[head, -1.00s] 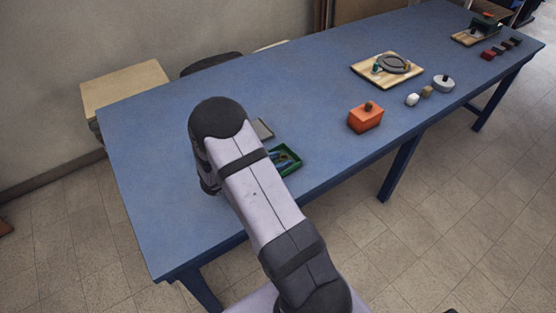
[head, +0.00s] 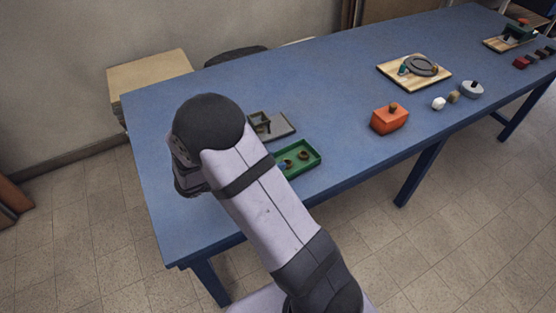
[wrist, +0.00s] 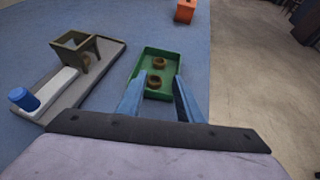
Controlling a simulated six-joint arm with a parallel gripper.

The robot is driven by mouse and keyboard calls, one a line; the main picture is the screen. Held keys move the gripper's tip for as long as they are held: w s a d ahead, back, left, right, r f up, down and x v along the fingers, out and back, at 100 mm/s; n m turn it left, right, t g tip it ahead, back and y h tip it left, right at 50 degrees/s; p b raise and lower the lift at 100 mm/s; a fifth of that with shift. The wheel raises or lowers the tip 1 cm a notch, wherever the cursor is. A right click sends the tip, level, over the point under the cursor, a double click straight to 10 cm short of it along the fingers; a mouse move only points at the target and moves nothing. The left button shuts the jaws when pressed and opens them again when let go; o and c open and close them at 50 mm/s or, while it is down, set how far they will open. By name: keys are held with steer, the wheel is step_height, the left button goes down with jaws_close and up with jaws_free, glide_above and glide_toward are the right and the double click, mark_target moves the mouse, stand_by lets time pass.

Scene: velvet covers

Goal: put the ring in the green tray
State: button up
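The green tray (wrist: 142,61) lies on the blue table, ahead of my gripper in the wrist view; it also shows right of my arm in the head view (head: 316,157). Two brown rings lie in it: a farther ring (wrist: 159,63) and a nearer ring (wrist: 154,82). They also show in the head view, as one ring (head: 303,155) and another (head: 288,164). My gripper (wrist: 160,78) is open, its two blue fingers apart with nothing held between them. The fingers overlap the tray's near part in the wrist view; their height above it is unclear.
Left of the tray is a grey board (wrist: 112,58) with an olive open-framed stand (wrist: 70,44), a pale block (wrist: 55,88) and a blue cylinder (wrist: 23,98). Something brownish shows within the stand. An orange box (head: 389,120) stands farther right. The table's left end is clear.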

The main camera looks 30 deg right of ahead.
steer(key=s+m+g+y, duration=0.1)
steer(key=s, duration=0.1)
steer(key=s+m+g+y, duration=0.1)
steer(key=s+m, duration=0.1)
steer(key=s, duration=0.1)
steer(key=s+m+g, duration=0.1)
steer(key=s+m, duration=0.1)
steer(key=s, duration=0.1)
steer(key=shift+r+y, duration=0.15)
steer(key=shift+y, duration=0.25)
steer(key=s+a+m+y, duration=0.9)
steer(key=s+a+m, duration=0.1)
steer(key=m, duration=0.5)
steer(key=shift+a+r+t+y, duration=0.3)
steer(key=shift+a+r+y, duration=0.1)
steer(key=shift+a, duration=0.2)
step_height(320, 180, up, 8)
steer(key=p, duration=0.8)
